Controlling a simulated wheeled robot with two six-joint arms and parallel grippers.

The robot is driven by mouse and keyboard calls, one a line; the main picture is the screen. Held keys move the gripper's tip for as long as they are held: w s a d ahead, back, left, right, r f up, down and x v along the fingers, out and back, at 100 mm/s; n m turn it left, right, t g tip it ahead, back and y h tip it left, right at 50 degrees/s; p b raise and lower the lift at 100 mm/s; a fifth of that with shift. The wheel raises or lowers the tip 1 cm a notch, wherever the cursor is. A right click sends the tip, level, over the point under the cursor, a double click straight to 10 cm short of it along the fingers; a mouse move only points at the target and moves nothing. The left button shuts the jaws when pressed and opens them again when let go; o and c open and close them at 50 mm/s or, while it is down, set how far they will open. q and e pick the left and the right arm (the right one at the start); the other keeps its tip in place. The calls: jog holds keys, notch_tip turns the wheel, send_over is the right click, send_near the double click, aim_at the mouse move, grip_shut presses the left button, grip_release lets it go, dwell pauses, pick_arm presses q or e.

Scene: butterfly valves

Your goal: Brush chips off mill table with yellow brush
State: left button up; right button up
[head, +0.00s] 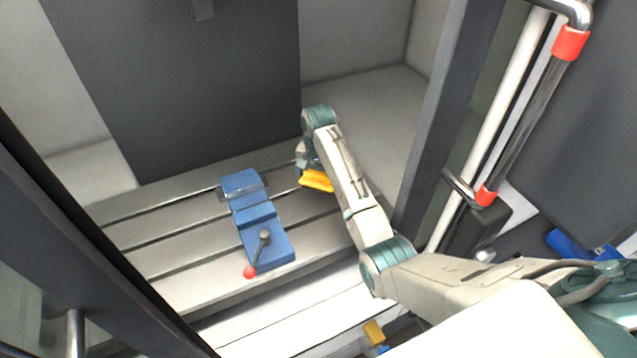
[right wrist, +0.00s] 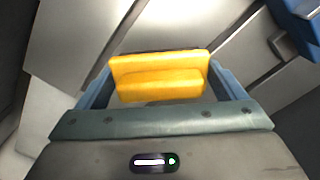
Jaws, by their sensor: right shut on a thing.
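The yellow brush (head: 317,181) is in my right gripper (head: 303,168), over the right part of the slotted mill table (head: 190,236). In the right wrist view, the brush (right wrist: 160,75) sits between the two blue fingers of the right gripper (right wrist: 160,88), which are shut on it. The brush's bristles are hidden, and I cannot tell whether it touches the table. No chips can be made out on the table. My left gripper does not show.
A blue vise (head: 256,218) with a red-knobbed handle (head: 250,271) stands on the table, left of the brush. Door frames flank the opening, with a red-banded door handle (head: 530,115) at the right. Table surface between vise and brush is clear.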

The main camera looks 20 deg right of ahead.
jog(key=shift+r, duration=0.25)
jog(key=shift+r, duration=1.45)
jog(key=shift+f, duration=0.1)
